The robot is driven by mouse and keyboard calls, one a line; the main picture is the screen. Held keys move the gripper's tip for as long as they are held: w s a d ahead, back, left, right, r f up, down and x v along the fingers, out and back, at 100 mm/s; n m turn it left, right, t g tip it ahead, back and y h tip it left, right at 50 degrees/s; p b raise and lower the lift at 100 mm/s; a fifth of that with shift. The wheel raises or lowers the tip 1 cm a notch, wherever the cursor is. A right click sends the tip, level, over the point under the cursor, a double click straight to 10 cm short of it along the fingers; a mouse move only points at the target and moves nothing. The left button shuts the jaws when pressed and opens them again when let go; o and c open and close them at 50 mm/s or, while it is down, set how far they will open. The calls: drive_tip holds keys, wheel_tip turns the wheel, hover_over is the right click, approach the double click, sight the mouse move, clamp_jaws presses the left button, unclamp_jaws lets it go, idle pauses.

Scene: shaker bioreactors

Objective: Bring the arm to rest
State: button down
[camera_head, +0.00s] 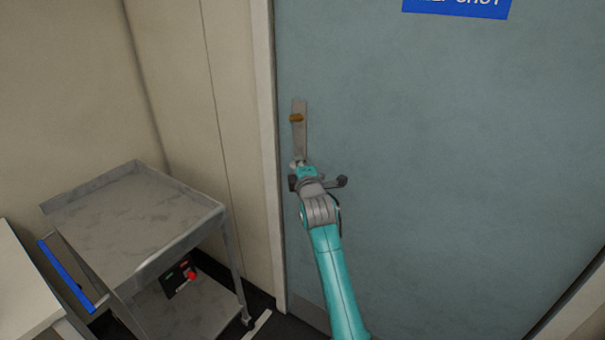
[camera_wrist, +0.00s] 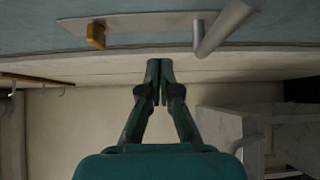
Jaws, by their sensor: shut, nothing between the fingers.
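My teal arm reaches up from the bottom of the head view, in front of a grey-blue door (camera_head: 440,170). My gripper (camera_wrist: 159,70) is shut and empty, its two dark fingertips together in the wrist view. In the head view it is small and partly hidden by my own wrist, close to the lower part of the metal door plate (camera_head: 299,135). The wrist view shows the plate (camera_wrist: 150,27) with a brass-coloured turn knob (camera_wrist: 95,36) and a silver lever handle (camera_wrist: 222,27) beyond the fingertips. I see no contact with them.
A grey metal trolley (camera_head: 140,215) with an empty top stands left of the door. A control box with a red button (camera_head: 190,275) is on its lower level. A white surface (camera_head: 20,285) is at far left. The door's right side is clear.

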drive_tip(key=s+d+f+m, duration=0.3)
drive_tip(key=s+f, duration=0.6)
drive_tip(key=s, duration=0.3)
drive_tip(key=s+d+f+m+g, duration=0.1)
drive_tip(key=s+d+f+m, duration=0.2)
drive_tip(key=s+f, duration=0.8)
drive_tip(key=s+d+f+m, duration=0.2)
drive_tip(key=s+f, duration=0.4)
drive_tip(key=s, duration=0.8)
drive_tip(key=s+d+f+m+g+h, duration=0.1)
drive_tip(key=s+m, duration=0.2)
drive_tip(key=s, duration=0.7)
drive_tip(key=s+d+m, duration=0.2)
drive_tip(key=s, duration=0.7)
drive_tip(key=s+r+m, duration=0.3)
drive_tip(key=s+r, duration=0.1)
drive_tip(key=s, duration=0.4)
drive_tip(key=s+d+r+m+g, duration=0.1)
drive_tip(key=s+r+m, duration=0.2)
drive_tip(key=s, duration=0.6)
drive_tip(key=shift+s+r+h, duration=0.2)
drive_tip(key=shift+r+h, duration=0.2)
drive_tip(key=shift+r, duration=0.1)
drive_tip(key=shift+d, duration=0.1)
